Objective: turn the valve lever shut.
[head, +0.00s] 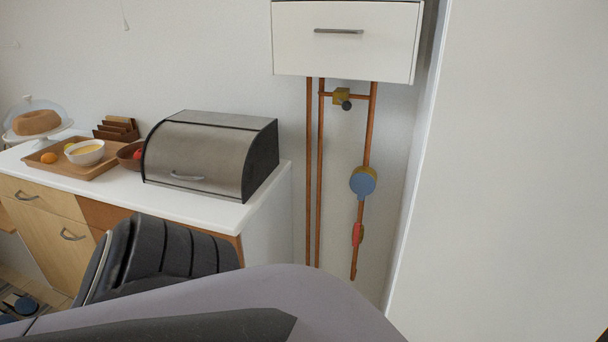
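A small red lever (358,234) shows low on the right-hand copper pipe (369,135), below the white wall cabinet. It appears to run roughly along the pipe, but it is too small to tell its exact angle. A blue round fitting (363,181) with a brass-coloured edge sits on the same pipe above it. A brass valve (341,96) with a dark knob sits on the short cross pipe near the top. I cannot make out either of my grippers; only dark and grey parts of my own body fill the bottom of the head view.
A white counter (215,212) stands left of the pipes, holding a steel bread box (200,155), a wooden tray (50,168) and a cake dome (38,122). A white cabinet (346,38) hangs above the pipes. A tall white panel (510,170) closes off the right side.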

